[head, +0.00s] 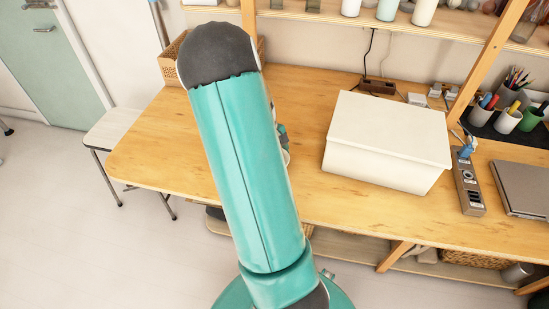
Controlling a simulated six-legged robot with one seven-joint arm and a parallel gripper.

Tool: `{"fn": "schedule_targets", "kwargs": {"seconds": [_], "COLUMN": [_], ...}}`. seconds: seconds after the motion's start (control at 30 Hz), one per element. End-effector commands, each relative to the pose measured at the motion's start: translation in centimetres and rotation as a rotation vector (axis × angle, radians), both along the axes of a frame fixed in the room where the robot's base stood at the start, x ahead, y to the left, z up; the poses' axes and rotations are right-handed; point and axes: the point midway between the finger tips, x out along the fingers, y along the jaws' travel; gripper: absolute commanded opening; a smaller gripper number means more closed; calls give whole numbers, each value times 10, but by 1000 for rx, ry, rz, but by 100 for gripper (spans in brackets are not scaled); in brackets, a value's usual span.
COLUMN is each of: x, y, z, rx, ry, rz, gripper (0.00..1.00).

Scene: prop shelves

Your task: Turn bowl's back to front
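I cannot make out a bowl for certain. My own teal arm stands across the middle of the head view and hides the part of the wooden table (135,152) behind it. A small pale edge (286,157) shows just right of the arm, with a small dark and teal piece above it. It is too little to tell whether the pale edge belongs to a bowl. The fingers of my gripper are hidden behind the arm, and whether they hold anything does not show.
A white lidded box (385,150) stands on the table right of my arm. Further right are a power strip (468,185), a grey laptop (523,187) and pen cups (507,120). A white stool (112,128) stands left. The table's left end is clear.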

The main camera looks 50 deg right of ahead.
Motion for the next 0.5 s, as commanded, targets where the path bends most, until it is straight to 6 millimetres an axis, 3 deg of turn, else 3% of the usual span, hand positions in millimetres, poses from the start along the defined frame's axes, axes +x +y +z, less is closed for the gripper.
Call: {"fn": "schedule_targets", "kwargs": {"seconds": [0.23,0.27,0.3,0.5], "x": [0,0,0,0], "y": [0,0,0,0], "z": [-3,-3,-3,-3], "rx": [0,0,0,0], "ry": [0,0,0,0], "rz": [0,0,0,-1], "gripper": [65,95,100,100]}}
